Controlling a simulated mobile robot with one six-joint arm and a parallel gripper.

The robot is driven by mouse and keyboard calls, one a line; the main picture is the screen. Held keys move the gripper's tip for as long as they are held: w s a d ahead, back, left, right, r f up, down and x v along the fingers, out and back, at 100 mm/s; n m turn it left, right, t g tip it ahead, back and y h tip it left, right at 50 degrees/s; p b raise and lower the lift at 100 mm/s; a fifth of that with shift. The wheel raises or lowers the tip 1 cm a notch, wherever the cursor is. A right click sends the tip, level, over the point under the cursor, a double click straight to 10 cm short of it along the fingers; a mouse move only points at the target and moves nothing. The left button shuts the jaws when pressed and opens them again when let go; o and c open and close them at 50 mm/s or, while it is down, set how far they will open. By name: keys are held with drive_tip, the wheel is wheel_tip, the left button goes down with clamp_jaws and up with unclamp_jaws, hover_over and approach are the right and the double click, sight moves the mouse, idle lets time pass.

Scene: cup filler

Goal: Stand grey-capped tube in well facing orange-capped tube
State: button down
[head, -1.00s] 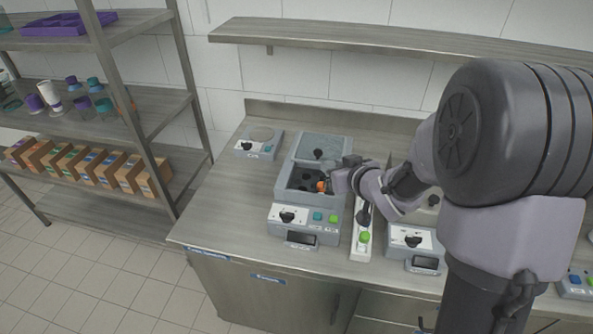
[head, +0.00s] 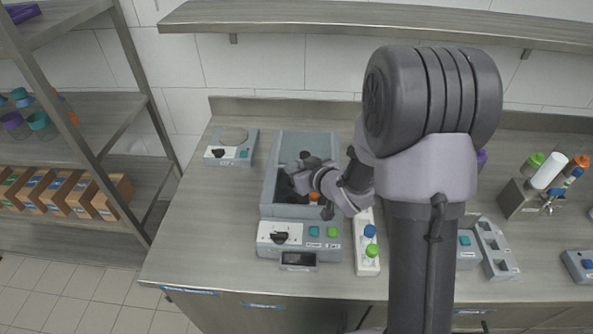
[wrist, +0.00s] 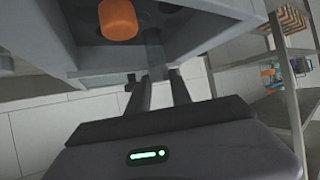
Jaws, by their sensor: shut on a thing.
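The orange-capped tube (head: 313,197) sits in the well of an open grey machine (head: 266,200), partly hidden by my arm. Its orange cap is large at the top of the wrist view (wrist: 118,19). My gripper (head: 292,170) reaches over the machine's opening from the right. In the wrist view its fingers (wrist: 161,78) are shut on a narrow grey piece, the grey-capped tube (wrist: 153,48), beside the orange cap. The tube's lower end is hidden, so I cannot tell whether it touches a well.
A white rack (head: 367,262) with blue- and green-capped tubes stands right of the machine. A holder (head: 520,200) with several capped tubes is at right. The bench at front left (head: 205,240) is clear.

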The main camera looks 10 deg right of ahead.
drive_tip(key=shift+f+b, duration=0.35)
drive_tip(key=shift+b, duration=0.15)
drive_tip(key=shift+f, duration=0.2)
